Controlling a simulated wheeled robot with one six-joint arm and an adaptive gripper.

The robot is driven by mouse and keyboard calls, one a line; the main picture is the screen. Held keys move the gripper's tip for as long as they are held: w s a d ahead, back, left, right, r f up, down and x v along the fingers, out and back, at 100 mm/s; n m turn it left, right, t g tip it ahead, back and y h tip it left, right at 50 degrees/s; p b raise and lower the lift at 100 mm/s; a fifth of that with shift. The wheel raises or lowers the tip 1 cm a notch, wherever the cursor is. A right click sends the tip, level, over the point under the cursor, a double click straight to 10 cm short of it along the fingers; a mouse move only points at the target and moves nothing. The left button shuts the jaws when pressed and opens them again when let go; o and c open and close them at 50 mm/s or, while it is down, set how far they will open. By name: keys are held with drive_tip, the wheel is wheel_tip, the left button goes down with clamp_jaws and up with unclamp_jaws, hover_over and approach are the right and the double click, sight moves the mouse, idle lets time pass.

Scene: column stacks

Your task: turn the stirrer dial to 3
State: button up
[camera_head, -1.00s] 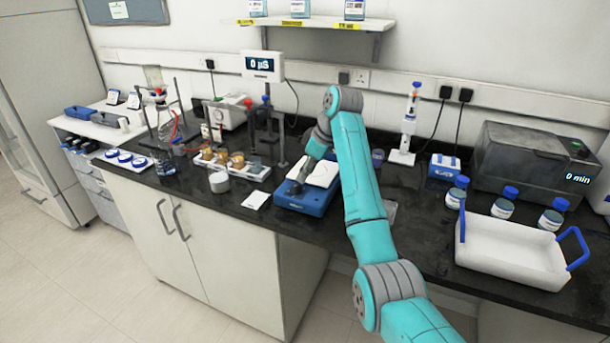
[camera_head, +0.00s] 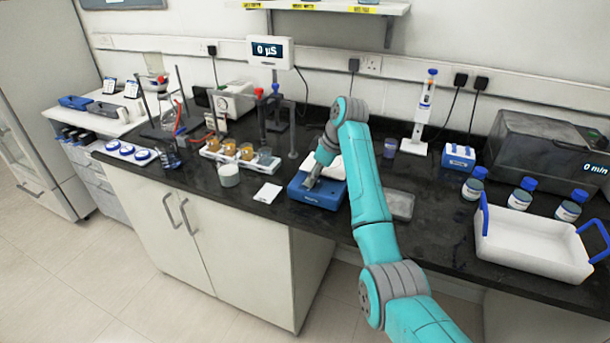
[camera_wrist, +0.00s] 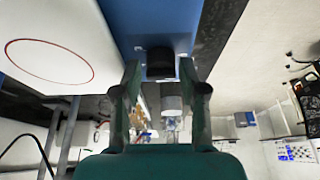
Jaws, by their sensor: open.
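The stirrer (camera_head: 320,199) is a blue box with a white top plate (camera_head: 335,168), on the black bench in front of my arm. In the wrist view its blue front (camera_wrist: 150,22) and the white plate with a red ring (camera_wrist: 50,60) show. The black dial (camera_wrist: 160,56) sticks out from the blue front. My gripper (camera_wrist: 160,74) is open, with one finger on each side of the dial; I cannot tell if they touch it. In the head view my gripper (camera_head: 311,182) is at the stirrer's front, and it hides the dial. The dial's setting cannot be read.
A white card (camera_head: 268,193) and a white tub (camera_head: 229,175) lie left of the stirrer. A rack of small beakers (camera_head: 240,155) stands behind them. A grey tray (camera_head: 399,205) lies to the right, with a white blue-handled basket (camera_head: 532,240) farther right.

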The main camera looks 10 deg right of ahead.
drive_tip(key=shift+a+f, duration=0.1)
drive_tip(key=shift+f, duration=0.1)
clamp_jaws()
